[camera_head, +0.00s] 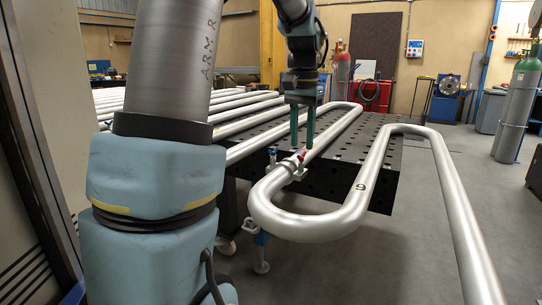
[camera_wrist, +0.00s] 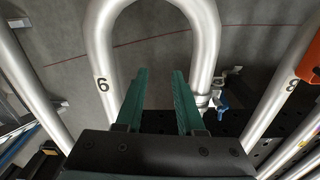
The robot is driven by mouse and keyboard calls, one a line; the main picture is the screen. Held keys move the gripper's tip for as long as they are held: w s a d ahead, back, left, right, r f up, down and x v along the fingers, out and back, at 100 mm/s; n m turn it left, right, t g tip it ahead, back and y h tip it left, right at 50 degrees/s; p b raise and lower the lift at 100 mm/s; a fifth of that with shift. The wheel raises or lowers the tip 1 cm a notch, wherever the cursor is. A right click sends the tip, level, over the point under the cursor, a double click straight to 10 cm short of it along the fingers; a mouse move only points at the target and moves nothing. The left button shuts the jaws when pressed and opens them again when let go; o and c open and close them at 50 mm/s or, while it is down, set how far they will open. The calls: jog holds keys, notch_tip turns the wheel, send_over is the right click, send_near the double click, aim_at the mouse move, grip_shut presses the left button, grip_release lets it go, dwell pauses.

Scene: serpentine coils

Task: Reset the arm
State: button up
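My gripper (camera_head: 302,147) has two green fingers pointing down over the serpentine coil (camera_head: 355,205), above its silver tube near the bend. In the wrist view my gripper (camera_wrist: 160,72) shows its fingers apart with nothing between them. A U-bend of the coil (camera_wrist: 101,85) lies beyond the fingers, with a tube to each side and a "6" marked on the left one. I cannot tell the exact height of the fingertips above the tube.
The coil rests on a black perforated table (camera_head: 400,150) and its bend overhangs the front edge. A clamp with a blue part (camera_wrist: 222,103) sits beside the tube. Grey floor (camera_head: 420,240) is open at the right.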

jog(key=s+a+f, duration=0.1)
jog(key=a+f, duration=0.1)
jog(key=s+a+f+n+p, duration=0.1)
jog(key=a+f, duration=0.1)
jog(key=s+a+f+n, duration=0.1)
jog(key=a+f, duration=0.1)
jog(key=shift+s+a+t, duration=0.3)
jog(key=shift+s+a, duration=0.05)
jog(key=shift+s, duration=0.05)
jog(key=s+a+f+n+p, duration=0.1)
jog(key=s+a+f+n, duration=0.2)
jog(key=s+a+f, duration=0.3)
jog(key=s+a, duration=0.1)
jog(key=s, duration=0.2)
jog(key=shift+s+a+f+n+t+p, duration=0.2)
jog(key=shift+a+f+n+t+p, duration=0.1)
jog(key=shift+f+t+p, duration=0.1)
